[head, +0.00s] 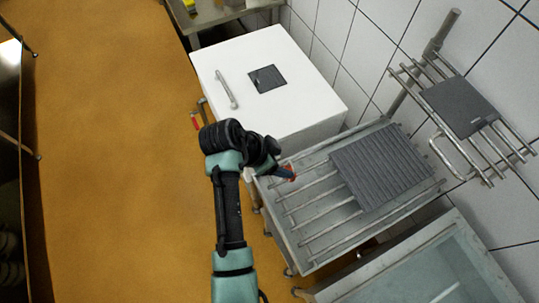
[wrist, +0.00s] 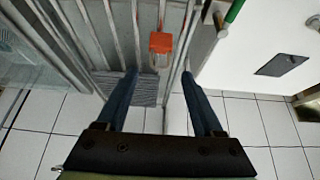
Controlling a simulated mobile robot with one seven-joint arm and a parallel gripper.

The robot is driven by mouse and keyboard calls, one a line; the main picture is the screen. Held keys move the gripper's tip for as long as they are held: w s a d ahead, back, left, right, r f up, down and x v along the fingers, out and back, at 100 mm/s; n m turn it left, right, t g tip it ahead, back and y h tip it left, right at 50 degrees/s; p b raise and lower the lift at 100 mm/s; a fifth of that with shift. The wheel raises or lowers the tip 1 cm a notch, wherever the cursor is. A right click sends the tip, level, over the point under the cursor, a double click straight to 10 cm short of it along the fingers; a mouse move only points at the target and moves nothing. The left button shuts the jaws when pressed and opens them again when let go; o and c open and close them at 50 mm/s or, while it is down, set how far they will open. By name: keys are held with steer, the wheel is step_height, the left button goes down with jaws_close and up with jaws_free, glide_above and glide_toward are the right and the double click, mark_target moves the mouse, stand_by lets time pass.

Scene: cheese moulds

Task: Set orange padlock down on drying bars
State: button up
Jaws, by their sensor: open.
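The orange padlock (wrist: 161,43) shows in the wrist view with its shackle towards me, just beyond my fingertips. It appears to lie on the drying bars (wrist: 132,30), close to the frame's edge; the exact contact is hard to tell. In the head view my gripper (head: 285,174) is at the near-left edge of the rack, and my wrist partly hides that area.
A grey ribbed mat (head: 385,165) covers the right part of the bars. A white cabinet (head: 300,110) with a handle stands beside the rack. A wall rack (head: 487,143) hangs above to the right. A metal basin (head: 440,275) is in front. Bare bars lie left of the mat.

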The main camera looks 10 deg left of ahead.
steer(key=b+v, duration=0.1)
steer(key=v, duration=0.5)
steer(key=w+r+n+t+y, duration=0.15)
steer(key=w+r+t, duration=0.25)
steer(key=r, duration=0.5)
steer(key=w+d+r+n+t+y, duration=0.1)
steer(key=w+r+n+t, duration=0.2)
steer(key=r, duration=0.7)
steer(key=w+r+t+y, duration=0.1)
steer(key=w+r+t, duration=0.35)
steer(key=r, duration=0.45)
step_height(320, 180, up, 15)
steer(key=s+d+n+t, duration=0.3)
steer(key=t, duration=0.2)
steer(key=s+d+r+n+t+y, duration=0.1)
steer(key=s+r+n+t, duration=0.2)
steer(key=s+r+t, duration=0.4)
steer(key=s+r, duration=0.5)
steer(key=r, duration=0.4)
steer(key=shift+s+d+r, duration=0.4)
steer(key=shift+t, duration=0.25)
